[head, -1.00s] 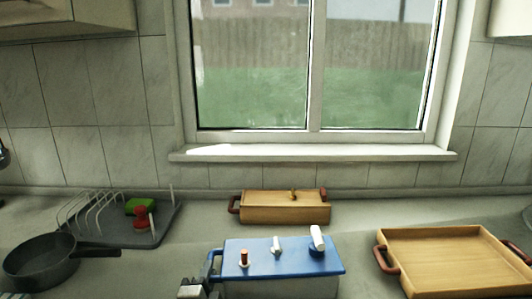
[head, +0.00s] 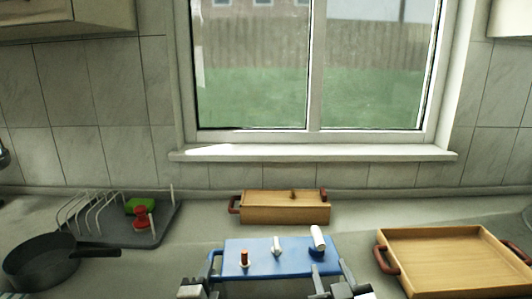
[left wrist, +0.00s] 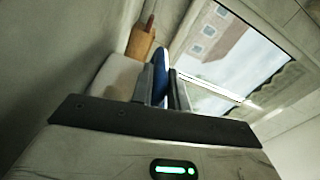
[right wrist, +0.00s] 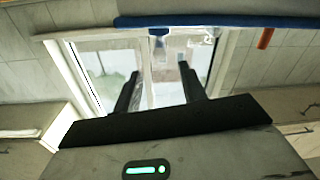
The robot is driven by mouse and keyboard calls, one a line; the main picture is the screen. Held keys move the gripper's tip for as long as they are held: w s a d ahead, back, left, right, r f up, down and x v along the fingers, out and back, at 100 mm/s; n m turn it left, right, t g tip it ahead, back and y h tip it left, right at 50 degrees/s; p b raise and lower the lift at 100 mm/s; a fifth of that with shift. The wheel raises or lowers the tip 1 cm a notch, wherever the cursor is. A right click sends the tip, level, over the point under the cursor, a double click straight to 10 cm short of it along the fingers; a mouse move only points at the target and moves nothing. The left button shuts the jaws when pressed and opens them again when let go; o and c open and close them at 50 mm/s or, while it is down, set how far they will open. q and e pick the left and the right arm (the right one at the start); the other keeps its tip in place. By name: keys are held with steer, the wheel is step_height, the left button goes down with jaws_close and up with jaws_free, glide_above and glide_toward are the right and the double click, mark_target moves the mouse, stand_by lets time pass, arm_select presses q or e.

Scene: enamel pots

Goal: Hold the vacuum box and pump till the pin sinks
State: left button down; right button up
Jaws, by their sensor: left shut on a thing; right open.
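The vacuum box has a blue lid (head: 262,265) and stands at the front centre of the counter. On the lid are an orange-brown pin (head: 244,257) standing up at the left, a small white knob (head: 277,245) in the middle and a white pump knob (head: 318,238) at the right. My left gripper (head: 211,270) is shut on the blue handle at the box's left side; the handle (left wrist: 160,72) shows between the fingers in the left wrist view. My right gripper (head: 333,274) is open and empty at the lid's front right, below the pump knob.
A lidded wooden box (head: 285,212) stands behind the vacuum box. A wooden tray (head: 450,262) with red-brown handles lies to the right. A dark pan (head: 40,262) and a dish rack (head: 165,225) with green and red items are at the left.

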mark_target(318, 234)
steer(key=w, duration=1.1)
steer(key=shift+w+a, duration=0.25)
steer(key=shift+a, duration=0.05)
jaws_close()
